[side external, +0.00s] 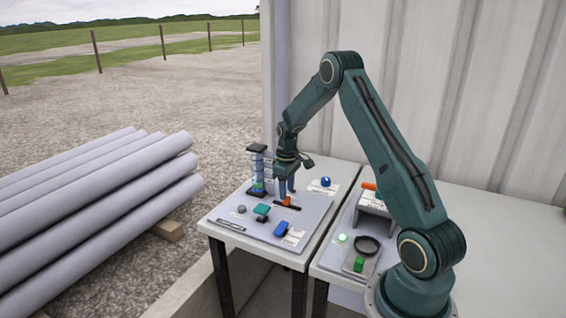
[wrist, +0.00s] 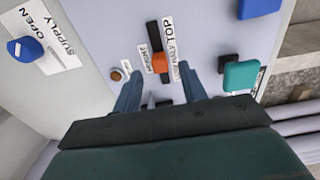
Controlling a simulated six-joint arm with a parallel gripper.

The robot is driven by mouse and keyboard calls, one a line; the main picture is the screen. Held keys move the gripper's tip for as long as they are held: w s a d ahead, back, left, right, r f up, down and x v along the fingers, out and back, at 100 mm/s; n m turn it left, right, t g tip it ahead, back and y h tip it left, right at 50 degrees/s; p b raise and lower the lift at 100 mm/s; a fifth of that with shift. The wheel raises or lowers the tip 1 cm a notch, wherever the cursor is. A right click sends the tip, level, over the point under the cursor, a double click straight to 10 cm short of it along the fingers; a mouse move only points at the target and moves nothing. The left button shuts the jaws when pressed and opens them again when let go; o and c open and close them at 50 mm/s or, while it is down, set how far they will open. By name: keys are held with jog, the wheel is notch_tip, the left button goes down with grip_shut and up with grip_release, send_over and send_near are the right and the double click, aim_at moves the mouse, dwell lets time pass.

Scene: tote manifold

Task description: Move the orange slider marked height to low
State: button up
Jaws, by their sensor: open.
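The orange slider (side external: 287,201) sits partway along a black slot on the grey panel (side external: 235,205). In the wrist view the orange slider (wrist: 158,63) has black slot showing on both sides of it, with white labels beside it; one appears to read height, another includes TOP. I see no readable "low" mark. My gripper (side external: 287,192) is low over the panel at the slider. In the wrist view my gripper (wrist: 161,72) is open, its two blue-grey fingers on either side of the slider's line, with gaps. I cannot tell whether the fingertips reach down to the slider's height.
A teal knob (wrist: 241,75) and a blue knob (side external: 281,228) are close by on the panel. A blue supply knob (wrist: 26,49) is off to the other side. A clear column (side external: 257,170) stands behind. A second table holds a black ring (side external: 367,245) and a green block (side external: 359,264).

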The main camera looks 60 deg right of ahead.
aim_at(287, 201)
jog(key=shift+f, duration=1.25)
grip_shut()
